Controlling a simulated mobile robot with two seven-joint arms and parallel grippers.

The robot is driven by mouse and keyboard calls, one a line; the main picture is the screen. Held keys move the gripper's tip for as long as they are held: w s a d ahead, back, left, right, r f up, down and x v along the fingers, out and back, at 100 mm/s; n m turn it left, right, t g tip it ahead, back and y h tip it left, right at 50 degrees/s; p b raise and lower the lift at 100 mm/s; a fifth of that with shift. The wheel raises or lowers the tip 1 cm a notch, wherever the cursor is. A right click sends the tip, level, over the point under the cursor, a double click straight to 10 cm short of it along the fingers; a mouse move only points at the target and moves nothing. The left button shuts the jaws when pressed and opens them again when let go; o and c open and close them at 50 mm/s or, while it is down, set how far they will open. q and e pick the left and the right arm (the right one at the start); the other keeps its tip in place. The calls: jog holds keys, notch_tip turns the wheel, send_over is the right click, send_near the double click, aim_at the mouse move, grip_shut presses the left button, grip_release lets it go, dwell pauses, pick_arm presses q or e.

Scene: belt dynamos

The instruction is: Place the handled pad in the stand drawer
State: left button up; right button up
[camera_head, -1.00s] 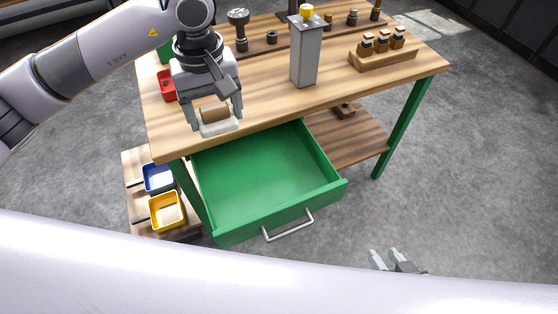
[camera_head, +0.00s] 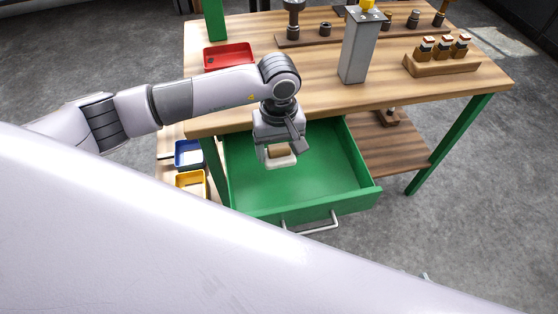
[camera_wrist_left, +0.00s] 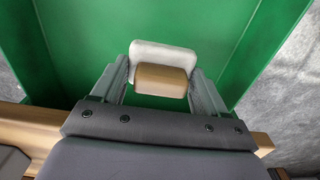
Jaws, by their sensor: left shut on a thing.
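The handled pad (camera_head: 281,162) has a pale base and a tan wooden handle. My left gripper (camera_head: 279,155) is shut on it by the handle and holds it over the open green stand drawer (camera_head: 337,178). In the left wrist view the pad (camera_wrist_left: 165,53) shows between the fingers, with the green drawer floor (camera_wrist_left: 105,30) behind it. The gap between pad and floor is hard to judge. The drawer is pulled out below the wooden tabletop and looks empty.
The wooden table (camera_head: 310,88) holds a red tray (camera_head: 228,56), a grey post (camera_head: 358,50) and a wooden block with several dark pieces (camera_head: 442,65). Blue (camera_head: 188,153) and yellow (camera_head: 190,183) bins stand left of the drawer. The drawer's metal handle (camera_head: 318,228) faces forward.

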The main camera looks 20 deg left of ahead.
aim_at(279, 161)
pick_arm(q)
notch_tip(279, 161, down, 5)
jog(key=shift+f+b, duration=0.2)
jog(key=shift+b, duration=0.35)
jog(key=o, duration=1)
jog(key=shift+r, duration=0.1)
jog(key=shift+r, duration=0.1)
jog(key=shift+r+p, duration=0.25)
jog(key=shift+p, duration=0.2)
notch_tip(279, 161, up, 12)
jog(key=shift+f+p, duration=0.15)
jog(key=shift+p, duration=0.3)
